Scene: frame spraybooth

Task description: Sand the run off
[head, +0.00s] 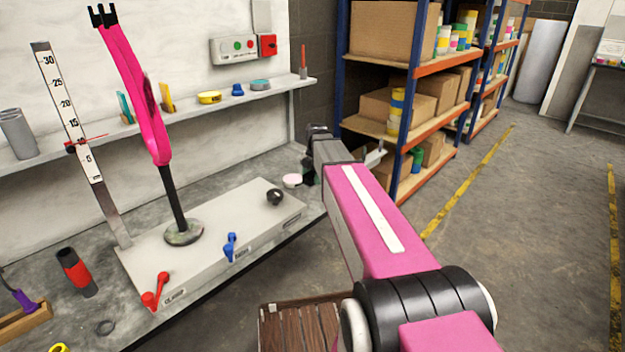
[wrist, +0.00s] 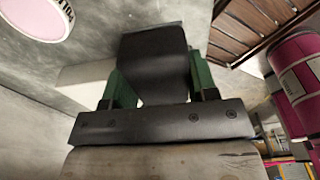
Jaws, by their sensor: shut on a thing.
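A pink fork (head: 135,80) stands upright on a dark post with a round foot (head: 184,232), on a pale grey box on the bench. A separate paint run cannot be made out on it at this size. My gripper (wrist: 152,85) is at the bench's right end, well right of the fork. In the wrist view its green-padded fingers are shut on a dark block (wrist: 155,60). In the head view my pink arm largely hides the gripper.
The pale box (head: 215,240) carries red and blue handles and a black knob (head: 275,197). A ruler (head: 75,125) stands left of the fork. A wall shelf (head: 190,110) holds small items. Racking (head: 425,75) stands behind my arm. Floor at right is clear.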

